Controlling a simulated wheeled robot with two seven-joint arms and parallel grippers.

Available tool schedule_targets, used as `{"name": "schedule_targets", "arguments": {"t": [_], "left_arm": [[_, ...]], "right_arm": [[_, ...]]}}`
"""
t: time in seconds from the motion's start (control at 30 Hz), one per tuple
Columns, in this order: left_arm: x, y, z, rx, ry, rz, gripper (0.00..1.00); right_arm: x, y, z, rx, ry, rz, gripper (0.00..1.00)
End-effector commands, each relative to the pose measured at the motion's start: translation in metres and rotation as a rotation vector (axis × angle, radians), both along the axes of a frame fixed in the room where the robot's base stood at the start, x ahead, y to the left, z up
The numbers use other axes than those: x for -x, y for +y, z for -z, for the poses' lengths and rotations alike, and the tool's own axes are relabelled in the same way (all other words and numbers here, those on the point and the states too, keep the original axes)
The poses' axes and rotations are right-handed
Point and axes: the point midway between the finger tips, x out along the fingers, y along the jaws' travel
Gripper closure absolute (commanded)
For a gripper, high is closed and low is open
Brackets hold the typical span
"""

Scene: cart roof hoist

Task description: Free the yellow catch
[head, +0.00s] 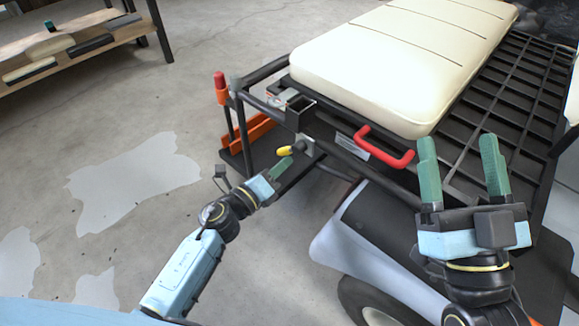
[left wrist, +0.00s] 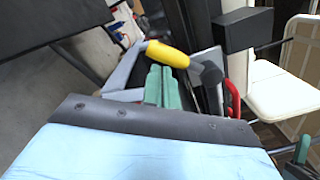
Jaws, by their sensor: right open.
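The yellow catch (head: 285,151) is a small yellow grip on a dark lever at the near left corner of the cart's rack. It shows large in the left wrist view (left wrist: 168,54), with its dark pivot to the right. My left gripper (head: 283,163) is just below the catch in the head view. In the left wrist view its green fingers (left wrist: 162,70) lie close together, with the catch just past the tips; I cannot tell whether they touch it. My right gripper (head: 458,138) is open and empty, over the cart's right side near the red handle (head: 384,148).
A cream seat pad (head: 400,55) lies on the black slatted rack (head: 500,110). A red-topped lever (head: 220,82) stands left of the catch. A wheel (head: 375,305) and grey fender (head: 365,245) are below. A wooden shelf (head: 95,45) stands far left; floor between is clear.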

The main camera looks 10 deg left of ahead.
Motion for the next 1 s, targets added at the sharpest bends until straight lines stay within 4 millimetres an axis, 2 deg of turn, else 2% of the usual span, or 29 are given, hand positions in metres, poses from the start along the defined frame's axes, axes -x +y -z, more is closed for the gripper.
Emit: {"name": "schedule_targets", "arguments": {"t": [0.37, 0.63, 1.0], "left_arm": [[-0.009, 0.018, -0.011, -0.237, -0.147, -0.007, 1.0], [-0.013, 0.024, -0.021, -0.23, -0.143, -0.008, 1.0], [-0.014, 0.027, -0.025, -0.229, -0.141, -0.008, 1.0]], "right_arm": [[0.005, -0.002, -0.005, -0.018, -0.067, 0.001, 0.33], [-0.001, 0.0, -0.005, -0.005, -0.036, 0.0, 0.33], [-0.001, 0.001, 0.002, 0.008, 0.026, -0.002, 0.33]]}}
